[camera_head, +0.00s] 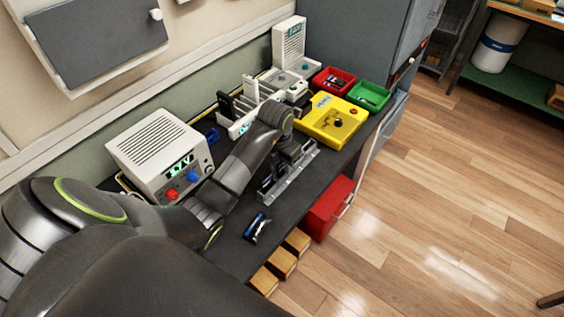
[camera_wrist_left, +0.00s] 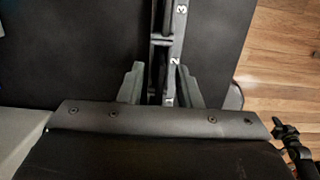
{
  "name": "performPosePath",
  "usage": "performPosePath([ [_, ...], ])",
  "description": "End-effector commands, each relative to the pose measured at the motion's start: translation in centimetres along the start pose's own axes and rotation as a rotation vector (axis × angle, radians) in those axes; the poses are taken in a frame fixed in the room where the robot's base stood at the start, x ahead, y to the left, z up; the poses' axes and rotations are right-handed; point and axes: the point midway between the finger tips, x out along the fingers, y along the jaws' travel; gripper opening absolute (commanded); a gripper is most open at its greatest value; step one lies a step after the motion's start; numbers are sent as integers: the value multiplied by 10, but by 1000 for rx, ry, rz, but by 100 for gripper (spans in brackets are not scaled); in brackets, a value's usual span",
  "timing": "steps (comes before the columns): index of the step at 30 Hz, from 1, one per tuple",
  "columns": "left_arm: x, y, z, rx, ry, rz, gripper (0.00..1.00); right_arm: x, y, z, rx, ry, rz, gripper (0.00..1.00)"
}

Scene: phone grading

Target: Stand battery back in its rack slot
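A grey metal rack (camera_head: 292,177), a long low rail, lies on the dark bench. It shows in the left wrist view (camera_wrist_left: 177,50) with numbered marks on it. My left gripper (camera_wrist_left: 160,82) is over this rack, its two fingers apart on either side of a dark, narrow upright part. I cannot tell whether that part is the battery or a piece of the rack. In the head view my left arm hides most of the gripper. A small black, blue and white item (camera_head: 257,228) lies on the bench in front; I cannot tell what it is.
A white box with red and blue knobs (camera_head: 160,152) stands at the left. A white slotted holder (camera_head: 236,117), a yellow device (camera_head: 330,121), a red bin (camera_head: 333,82) and a green bin (camera_head: 369,96) stand farther back.

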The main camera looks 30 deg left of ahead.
Motion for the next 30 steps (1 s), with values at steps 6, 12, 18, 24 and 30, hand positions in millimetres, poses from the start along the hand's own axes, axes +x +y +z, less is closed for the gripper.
performPosePath([
  [6, 0, 0, 0, 0, 0, 0, 31, 0, 1, 0, -1, 0, 1, 0],
  [12, -19, 0, 1, 0, -4, 0, 31, 3, 1, 0, -1, 0, 2, 0],
  [18, -65, 1, 1, 2, -5, 3, 31, 6, 1, 1, -1, 0, 2, 0],
  [24, -94, 0, 1, 0, 0, 0, 31, -27, 4, -3, -1, -1, 2, 0],
  [30, -117, 0, 1, 0, 0, 0, 31, -51, 6, -5, -1, -1, 2, 0],
])
